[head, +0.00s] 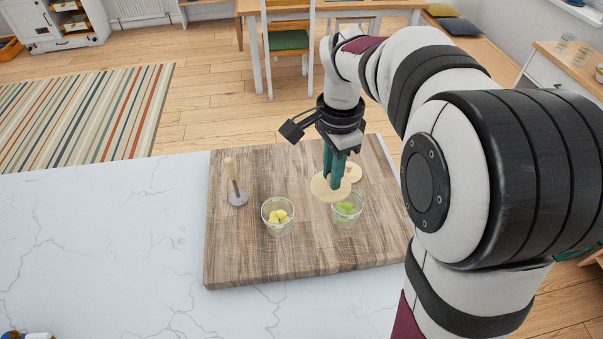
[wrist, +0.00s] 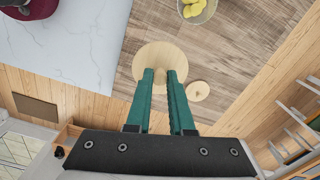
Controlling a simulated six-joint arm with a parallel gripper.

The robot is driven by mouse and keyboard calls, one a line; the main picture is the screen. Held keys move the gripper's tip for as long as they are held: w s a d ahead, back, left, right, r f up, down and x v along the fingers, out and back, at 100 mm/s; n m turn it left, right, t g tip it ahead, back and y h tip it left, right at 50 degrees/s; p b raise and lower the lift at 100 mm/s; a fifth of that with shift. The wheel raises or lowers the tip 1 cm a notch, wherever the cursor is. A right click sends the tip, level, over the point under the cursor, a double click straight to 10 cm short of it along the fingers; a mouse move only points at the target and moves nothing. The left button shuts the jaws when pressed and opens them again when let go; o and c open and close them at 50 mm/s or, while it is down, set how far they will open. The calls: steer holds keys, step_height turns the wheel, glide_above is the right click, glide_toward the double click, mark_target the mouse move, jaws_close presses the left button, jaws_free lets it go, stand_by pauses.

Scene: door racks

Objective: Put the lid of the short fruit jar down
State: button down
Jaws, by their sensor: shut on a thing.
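My gripper (head: 334,178) is shut on a round pale wooden lid (head: 322,190), holding it above the cutting board. In the wrist view the fingertips (wrist: 163,76) close on its knob, and the lid (wrist: 156,54) spreads beyond them. A glass jar with green fruit (head: 347,208) stands uncovered just below and right of the held lid in the head view. A glass jar with yellow fruit (head: 278,216) stands uncovered to its left; it also shows in the wrist view (wrist: 197,10). I cannot tell for sure which jar is the short one.
A second, smaller-looking wooden lid (head: 353,172) lies on the wooden board (head: 240,255), partly behind my gripper. A wooden-handled tool (head: 235,185) stands at the board's left.

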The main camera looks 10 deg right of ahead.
steer(key=w+d+f, duration=0.6)
steer(key=w, duration=0.5)
steer(key=w+a+f, duration=0.1)
steer(key=a+f, duration=0.1)
steer(key=a, duration=0.1)
steer(key=w+a+f, duration=0.2)
steer(key=a, duration=0.1)
steer(key=w+a+f, duration=0.2)
steer(key=a, duration=0.1)
steer(key=shift+w+f, duration=0.1)
steer(key=shift+f, duration=0.2)
steer(key=shift+w+a+f, duration=0.1)
steer(key=shift+a+f, duration=0.05)
steer(key=shift+f, duration=0.9)
steer(key=shift+a+f, duration=0.1)
steer(key=shift+f, duration=0.95)
steer(key=shift+f, duration=0.1)
steer(key=c, duration=0.8)
jaws_free()
